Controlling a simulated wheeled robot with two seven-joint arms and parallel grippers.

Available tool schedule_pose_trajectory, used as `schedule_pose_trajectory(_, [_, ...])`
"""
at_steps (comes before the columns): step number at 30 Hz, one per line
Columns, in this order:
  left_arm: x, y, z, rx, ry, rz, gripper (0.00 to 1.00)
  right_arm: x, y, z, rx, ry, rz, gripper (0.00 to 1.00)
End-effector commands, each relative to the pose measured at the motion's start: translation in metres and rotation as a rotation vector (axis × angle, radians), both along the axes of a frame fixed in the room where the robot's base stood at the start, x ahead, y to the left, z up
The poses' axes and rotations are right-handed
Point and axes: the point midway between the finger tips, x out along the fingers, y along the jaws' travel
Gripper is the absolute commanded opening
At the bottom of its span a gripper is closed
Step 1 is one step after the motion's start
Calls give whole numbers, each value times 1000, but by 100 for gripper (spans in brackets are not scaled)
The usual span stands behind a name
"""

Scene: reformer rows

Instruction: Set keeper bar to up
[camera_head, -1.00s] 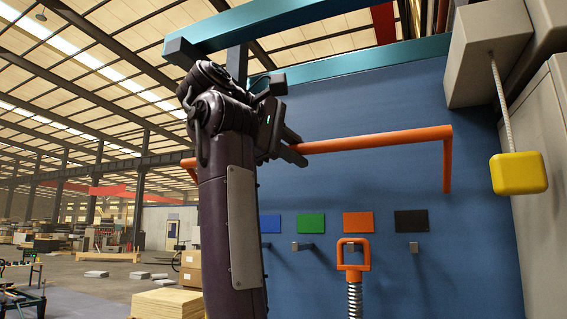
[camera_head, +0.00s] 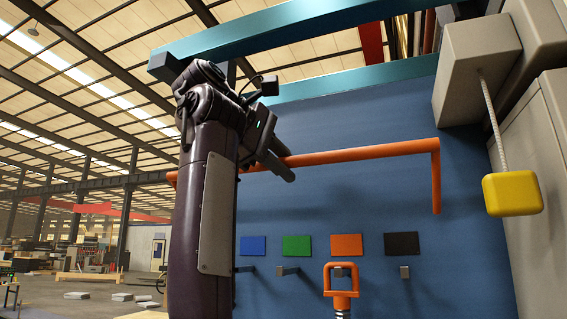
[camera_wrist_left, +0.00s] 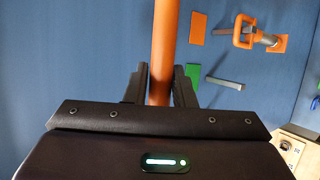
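The keeper bar, a long orange bar (camera_head: 360,154) with bent-down ends, runs across the blue panel in the head view. Its right leg comes down at the right side of the panel. My left gripper (camera_head: 279,157) has its two dark fingers on either side of the bar, left of its middle. In the left wrist view the bar (camera_wrist_left: 163,50) passes between the fingers of my left gripper (camera_wrist_left: 163,87), which sit close against it. The bar's left part is partly hidden behind my left arm. My right gripper is not in view.
An orange loop handle (camera_head: 341,280) on a spring stands out below the bar. Blue, green, orange and black plates (camera_head: 401,244) line the panel. A yellow block (camera_head: 512,193) hangs at right beside grey cabinets. A teal beam (camera_head: 300,28) crosses overhead.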

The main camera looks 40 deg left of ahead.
Motion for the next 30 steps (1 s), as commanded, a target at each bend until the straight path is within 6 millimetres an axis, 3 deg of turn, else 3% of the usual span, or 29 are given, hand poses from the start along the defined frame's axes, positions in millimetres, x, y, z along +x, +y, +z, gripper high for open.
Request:
schedule_pose_trajectory(4, [0, 0, 0, 0, 0, 0, 41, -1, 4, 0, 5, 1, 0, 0])
schedule_pose_trajectory(14, [-3, 0, 1, 0, -1, -1, 41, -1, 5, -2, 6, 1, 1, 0])
schedule_pose_trajectory(21, [-28, 6, 11, 0, -3, -1, 41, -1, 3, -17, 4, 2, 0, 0])
schedule_pose_trajectory(30, [-63, 13, 30, 1, 0, 0, 41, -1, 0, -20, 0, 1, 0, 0])
